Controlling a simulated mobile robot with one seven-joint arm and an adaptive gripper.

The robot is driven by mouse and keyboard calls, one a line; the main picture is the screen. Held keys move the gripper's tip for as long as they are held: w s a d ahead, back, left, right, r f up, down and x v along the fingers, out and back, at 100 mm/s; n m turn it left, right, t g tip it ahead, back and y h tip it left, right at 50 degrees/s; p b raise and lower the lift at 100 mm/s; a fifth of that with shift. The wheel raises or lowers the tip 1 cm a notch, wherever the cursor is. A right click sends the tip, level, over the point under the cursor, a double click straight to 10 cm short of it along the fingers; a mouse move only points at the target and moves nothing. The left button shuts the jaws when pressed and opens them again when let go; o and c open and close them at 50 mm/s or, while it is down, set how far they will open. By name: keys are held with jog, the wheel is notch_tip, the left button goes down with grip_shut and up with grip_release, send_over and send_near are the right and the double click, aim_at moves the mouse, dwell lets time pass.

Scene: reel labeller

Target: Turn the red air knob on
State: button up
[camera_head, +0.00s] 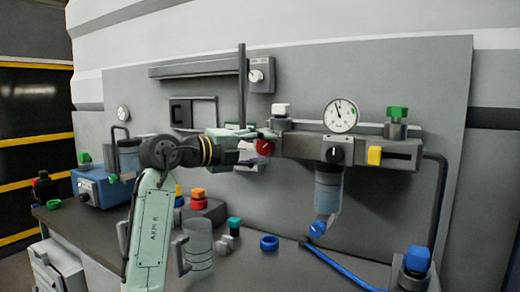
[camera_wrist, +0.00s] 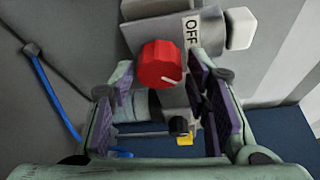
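The red air knob (camera_head: 265,147) is on the left end of the grey wall-mounted air unit (camera_head: 300,146). In the wrist view the red knob (camera_wrist: 162,64) is round with a pale pointer line towards its lower right. An "OFF" label (camera_wrist: 191,30) is beside it. My gripper (camera_wrist: 160,78) is open, with its purple-padded fingers apart on either side of the knob's lower part. I see no clear contact, and cannot tell how far the knob is between the fingertips. In the head view my gripper (camera_head: 258,143) is close to the knob, partly hiding it.
A gauge (camera_head: 340,115), a black knob (camera_head: 333,154) and a yellow block (camera_head: 374,155) are to the right on the unit. A white-topped button (camera_head: 281,110) is just above the red knob. A dark vertical post (camera_head: 242,80) rises behind my gripper. Below, the bench holds coloured buttons and a clear cylinder (camera_head: 199,245).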

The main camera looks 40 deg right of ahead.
jog(key=shift+o, duration=0.9)
jog(key=shift+a, duration=0.1)
jog(key=a, duration=1.2)
jog(key=shift+r, duration=0.45)
